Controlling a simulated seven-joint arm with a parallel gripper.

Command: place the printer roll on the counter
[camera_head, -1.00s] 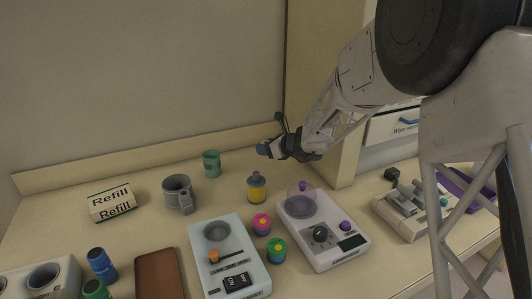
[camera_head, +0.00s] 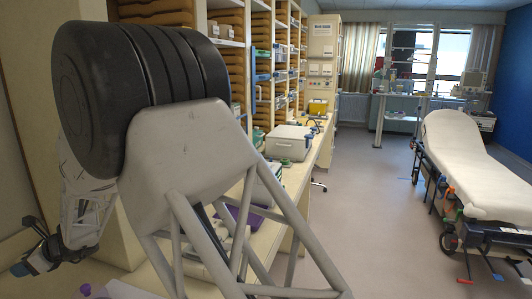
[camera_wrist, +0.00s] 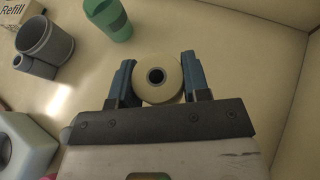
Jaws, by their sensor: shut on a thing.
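The printer roll (camera_wrist: 158,78), a cream ring with a dark hole in its middle, sits between the two blue fingers of my gripper (camera_wrist: 158,80) in the wrist view. The fingers are shut on its sides. In the head view my gripper (camera_head: 32,262) is at the lower left edge, and I cannot make out the roll there. The cream counter (camera_wrist: 85,85) shows below in the wrist view. I cannot tell how far the roll is from it.
In the wrist view a grey mug (camera_wrist: 45,45), a green cup (camera_wrist: 112,18) and a Refill box (camera_wrist: 12,14) stand left of the roll. The head view shows a white stretcher (camera_head: 468,165) at right, a grey case (camera_head: 289,142) on a worktop and open floor (camera_head: 365,190).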

